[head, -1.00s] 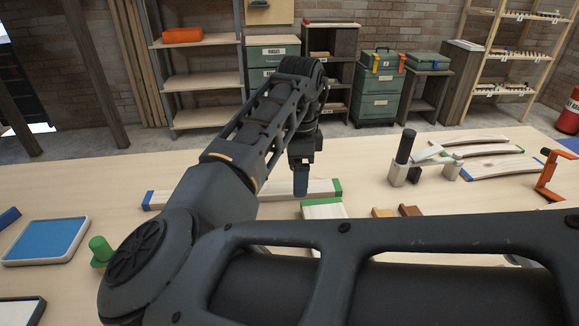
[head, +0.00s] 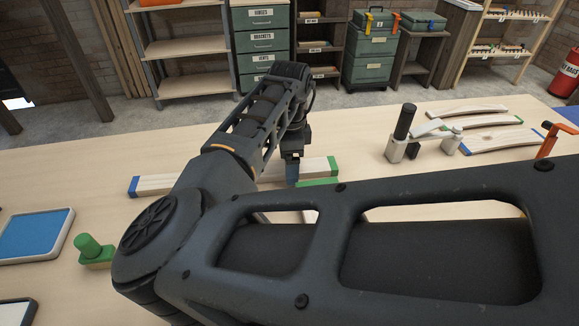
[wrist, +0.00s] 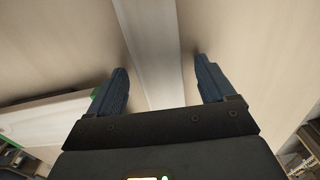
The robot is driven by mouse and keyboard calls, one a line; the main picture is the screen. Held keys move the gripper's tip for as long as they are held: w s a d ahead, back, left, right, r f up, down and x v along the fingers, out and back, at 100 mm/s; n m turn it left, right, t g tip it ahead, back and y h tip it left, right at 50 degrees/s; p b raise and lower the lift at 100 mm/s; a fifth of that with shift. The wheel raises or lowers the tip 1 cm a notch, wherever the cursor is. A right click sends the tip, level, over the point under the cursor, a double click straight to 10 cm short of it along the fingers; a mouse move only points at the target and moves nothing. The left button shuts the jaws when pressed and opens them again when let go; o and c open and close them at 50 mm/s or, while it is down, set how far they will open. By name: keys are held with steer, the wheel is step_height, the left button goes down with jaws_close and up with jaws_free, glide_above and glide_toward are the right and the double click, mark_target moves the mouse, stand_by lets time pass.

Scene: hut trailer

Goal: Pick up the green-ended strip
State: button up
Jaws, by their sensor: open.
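A pale strip (head: 165,184) lies across the table, with a blue end at left and a green end (head: 333,166) at right. My arm hides its middle. A second pale piece with a green end (head: 318,182) lies nearer, mostly hidden by my arm. My gripper (head: 292,178) is low at the long strip, left of its green end. In the wrist view, my gripper (wrist: 163,88) is open, with a bare pale strip (wrist: 152,45) running between its fingers. No coloured end of it shows there. The other green-ended piece (wrist: 45,116) lies beside the left finger.
A green-knobbed block (head: 95,251) and a blue-lined tray (head: 36,236) are at left. Cabinets and shelves line the back wall.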

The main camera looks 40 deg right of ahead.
steer(key=shift+f, duration=0.2)
steer(key=c, duration=1.2)
steer(key=shift+r, duration=0.1)
